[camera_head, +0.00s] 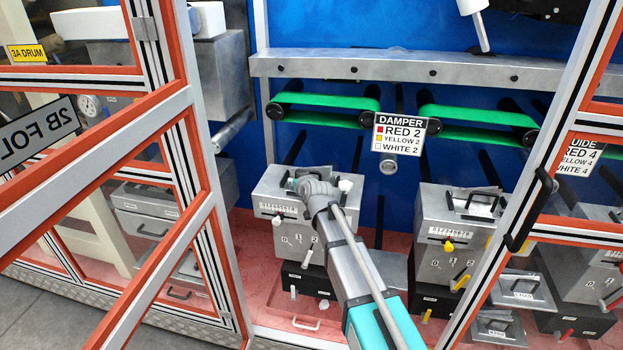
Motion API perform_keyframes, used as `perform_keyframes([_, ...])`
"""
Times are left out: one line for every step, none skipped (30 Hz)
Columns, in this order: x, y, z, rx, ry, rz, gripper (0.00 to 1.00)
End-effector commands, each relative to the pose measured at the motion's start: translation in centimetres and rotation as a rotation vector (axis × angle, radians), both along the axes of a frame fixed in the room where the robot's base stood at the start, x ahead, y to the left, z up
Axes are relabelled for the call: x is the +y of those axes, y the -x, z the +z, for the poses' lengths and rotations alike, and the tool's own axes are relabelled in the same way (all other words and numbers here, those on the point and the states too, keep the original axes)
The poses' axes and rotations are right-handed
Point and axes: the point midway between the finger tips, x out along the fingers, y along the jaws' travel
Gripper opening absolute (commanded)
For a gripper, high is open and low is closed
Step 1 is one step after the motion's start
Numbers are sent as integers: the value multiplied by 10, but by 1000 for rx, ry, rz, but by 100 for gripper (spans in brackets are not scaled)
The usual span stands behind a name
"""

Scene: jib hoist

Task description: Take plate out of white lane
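The white lane appears to be the grey metal box with white knobs (283,238) at the centre, marked 0, 1, 2 on its front. My arm reaches up from the bottom, and its end with my gripper (300,182) is at the top opening of this box. The fingers are small and mostly hidden against the opening, so I cannot tell whether they are open or shut. No plate in this box can be made out clearly; my arm's end covers part of the opening.
A similar box with yellow handles (440,255) stands to the right. A damper sign (401,134) lists red 2, yellow 2, white 2. Green belts (325,103) run under a grey beam (400,68) above. Orange-and-silver door frames (150,160) stand on the left and right (530,190).

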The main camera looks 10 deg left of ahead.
Motion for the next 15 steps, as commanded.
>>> perform_keyframes([0, 0, 0, 0, 0, 0, 34])
perform_keyframes([0, 0, 0, 0, 0, 0, 34])
perform_keyframes([0, 0, 0, 0, 0, 0, 34])
perform_keyframes([0, 0, 0, 0, 0, 0, 34])
perform_keyframes([0, 0, 0, 0, 0, 0, 34])
perform_keyframes([0, 0, 0, 0, 0, 0, 34])
perform_keyframes([0, 0, 0, 0, 0, 0, 34])
perform_keyframes([0, 0, 0, 0, 0, 0, 34])
perform_keyframes([0, 0, 0, 0, 0, 0, 34])
perform_keyframes([0, 0, 0, 0, 0, 0, 34])
perform_keyframes([0, 0, 0, 0, 0, 0, 34])
perform_keyframes([0, 0, 0, 0, 0, 0, 34])
perform_keyframes([0, 0, 0, 0, 0, 0, 34])
perform_keyframes([0, 1, 0, 0, 0, 0, 34])
perform_keyframes([0, 1, 0, 0, 0, 0, 28])
